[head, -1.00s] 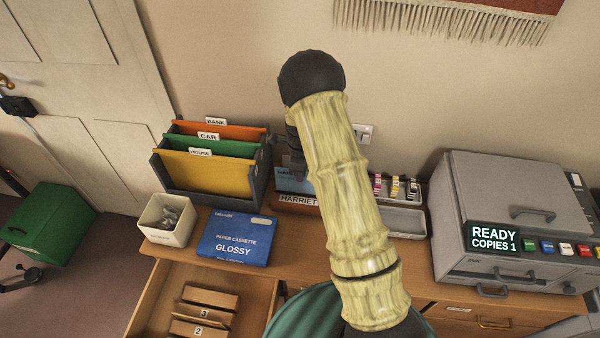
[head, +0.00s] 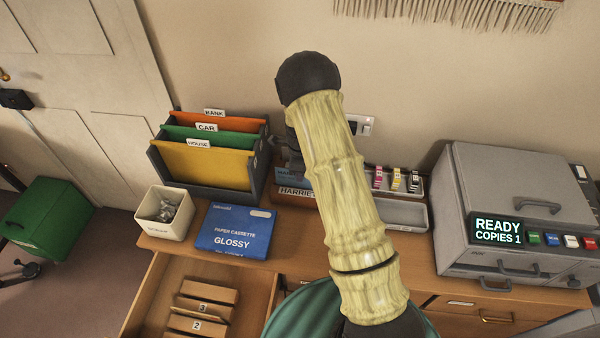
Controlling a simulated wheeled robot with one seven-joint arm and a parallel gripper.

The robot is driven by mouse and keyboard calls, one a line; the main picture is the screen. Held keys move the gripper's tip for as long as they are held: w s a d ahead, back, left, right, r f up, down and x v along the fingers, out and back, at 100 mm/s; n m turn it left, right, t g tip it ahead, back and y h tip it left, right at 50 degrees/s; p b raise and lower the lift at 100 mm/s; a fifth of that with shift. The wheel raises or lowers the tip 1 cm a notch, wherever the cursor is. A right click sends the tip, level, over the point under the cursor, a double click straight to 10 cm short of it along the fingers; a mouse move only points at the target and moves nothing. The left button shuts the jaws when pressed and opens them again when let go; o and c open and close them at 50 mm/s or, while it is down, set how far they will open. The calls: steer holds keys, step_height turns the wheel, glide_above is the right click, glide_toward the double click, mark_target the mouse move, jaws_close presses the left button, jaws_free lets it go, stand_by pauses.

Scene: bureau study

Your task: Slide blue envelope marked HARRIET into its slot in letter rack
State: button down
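The blue envelope (head: 287,173) shows as a narrow strip just above the wooden letter rack (head: 287,201), behind the rack's front label, which reads HARRIE with its end covered by my arm. The envelope's lower part is behind the rack front, and its right part is hidden by my arm. It looks upright at the slot, but I cannot tell how deep it sits. My gripper (head: 293,164) is dark and points down at the envelope's top. Its fingertips are mostly hidden, so their opening does not show.
A dark file holder (head: 258,185) with coloured folders stands close left of the rack. A blue paper cassette box (head: 234,230) and a white bin (head: 165,213) are in front. A grey tray (head: 402,216) and a copier (head: 515,205) stand right. A drawer (head: 262,297) is open below.

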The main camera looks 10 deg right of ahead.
steer(key=shift+f+b, duration=0.55)
steer(key=shift+f, duration=0.35)
stand_by(0.7)
steer(key=c, duration=1.6)
jaws_free()
steer(key=shift+o, duration=0.2)
steer(key=shift+r, duration=0.15)
step_height(320, 180, up, 17)
steer(key=b, duration=0.1)
